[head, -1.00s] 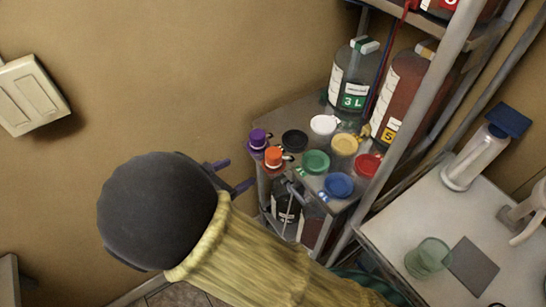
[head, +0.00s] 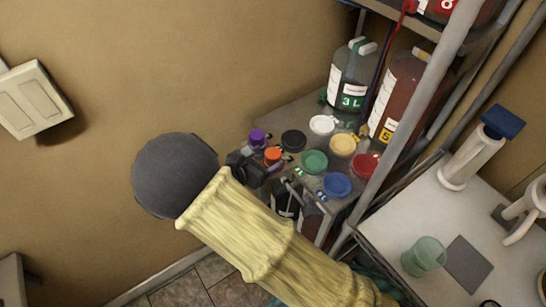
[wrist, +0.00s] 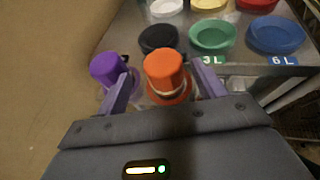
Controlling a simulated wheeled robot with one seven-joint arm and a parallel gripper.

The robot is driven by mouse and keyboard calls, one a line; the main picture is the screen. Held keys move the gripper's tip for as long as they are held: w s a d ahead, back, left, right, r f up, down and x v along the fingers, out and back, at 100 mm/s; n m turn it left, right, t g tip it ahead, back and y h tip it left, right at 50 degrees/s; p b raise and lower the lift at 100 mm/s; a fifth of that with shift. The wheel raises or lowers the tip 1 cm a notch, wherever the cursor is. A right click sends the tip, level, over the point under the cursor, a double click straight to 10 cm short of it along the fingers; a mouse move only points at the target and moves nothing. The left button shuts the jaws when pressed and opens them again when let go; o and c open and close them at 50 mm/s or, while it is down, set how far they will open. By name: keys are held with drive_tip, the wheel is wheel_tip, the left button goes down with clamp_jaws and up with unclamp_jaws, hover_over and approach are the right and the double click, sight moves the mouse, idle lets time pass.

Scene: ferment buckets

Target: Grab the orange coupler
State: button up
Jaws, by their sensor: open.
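The orange coupler (wrist: 166,72) stands upright on the shelf, with a paler band near its base. It also shows in the head view (head: 273,154), close to my gripper (head: 253,166). In the wrist view my gripper (wrist: 164,68) is open, with one purple finger on each side of the orange coupler and a visible gap on the right. I cannot tell whether the left finger touches it. A purple coupler (wrist: 108,68) stands just outside the left finger, very close to it.
Black (wrist: 159,40), green (wrist: 213,36) and blue (wrist: 275,35) lids lie behind the coupler. White (head: 322,124), yellow (head: 343,145) and red (head: 366,166) lids are farther back. A 3 L bottle (head: 351,75) stands behind them. A metal post (head: 420,120) rises at the right.

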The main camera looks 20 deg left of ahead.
sight(277, 154)
drive_tip(key=shift+w+d+f, duration=0.1)
drive_tip(key=shift+w+d, duration=0.2)
drive_tip(key=p+x, duration=0.1)
drive_tip(key=x, duration=0.3)
drive_tip(key=shift+d+f+p, duration=0.15)
drive_tip(key=shift+p, duration=0.2)
drive_tip(key=c, duration=1.1)
